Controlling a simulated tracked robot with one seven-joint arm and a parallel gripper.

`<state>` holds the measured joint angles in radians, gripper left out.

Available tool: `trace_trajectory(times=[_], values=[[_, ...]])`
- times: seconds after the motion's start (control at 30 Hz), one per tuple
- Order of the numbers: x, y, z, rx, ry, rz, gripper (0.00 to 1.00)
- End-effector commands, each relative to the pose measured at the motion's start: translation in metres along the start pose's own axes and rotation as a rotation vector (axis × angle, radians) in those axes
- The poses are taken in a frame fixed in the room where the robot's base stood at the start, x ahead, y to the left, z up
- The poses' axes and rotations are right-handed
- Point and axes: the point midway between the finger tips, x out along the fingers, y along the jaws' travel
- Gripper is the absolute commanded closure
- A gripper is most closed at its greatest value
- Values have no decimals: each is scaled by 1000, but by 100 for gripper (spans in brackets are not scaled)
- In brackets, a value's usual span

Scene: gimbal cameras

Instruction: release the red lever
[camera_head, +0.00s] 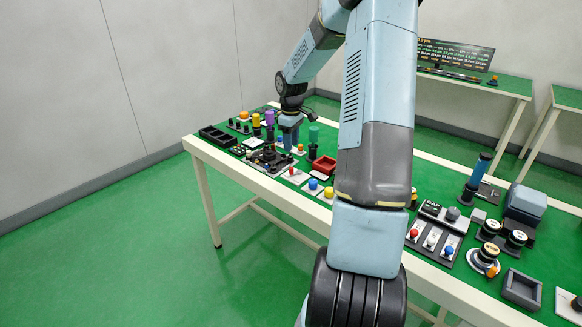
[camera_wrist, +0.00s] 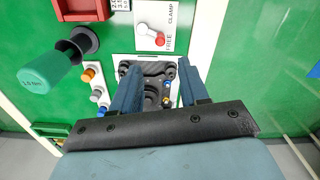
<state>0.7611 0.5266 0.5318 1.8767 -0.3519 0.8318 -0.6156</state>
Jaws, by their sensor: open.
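The red lever (camera_wrist: 159,40) is a red knob on a short arm, on a white plate (camera_wrist: 149,12) marked CLAMP and FREE. Its knob lies beside the word FREE in the wrist view. In the head view the red lever (camera_head: 292,171) stands near the table's front edge. My gripper (camera_wrist: 158,67) is open, with its blue fingers apart and nothing held. A dark fixture (camera_wrist: 150,72) shows between and beyond the fingers. The lever is ahead of the fingertips in the wrist view, apart from them. In the head view my gripper (camera_head: 290,130) hangs over the bench behind the lever.
A green-handled tool (camera_wrist: 48,70) stands left of the fingers in the wrist view. A red tray (camera_head: 325,165) sits right of the lever. A blue button (camera_head: 313,184) and a yellow button (camera_head: 329,192) are nearby. A black tray (camera_head: 217,137) lies at the left end.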

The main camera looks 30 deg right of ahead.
Motion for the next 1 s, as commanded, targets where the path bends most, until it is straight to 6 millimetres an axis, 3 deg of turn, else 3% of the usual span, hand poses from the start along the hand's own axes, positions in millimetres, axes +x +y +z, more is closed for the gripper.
trace_trajectory(times=[0.5,0.7,1.0], values=[[87,-1,0,-2,-1,-2,56],[103,-1,-1,-1,-1,0,56],[107,-1,-1,-1,0,0,56]])
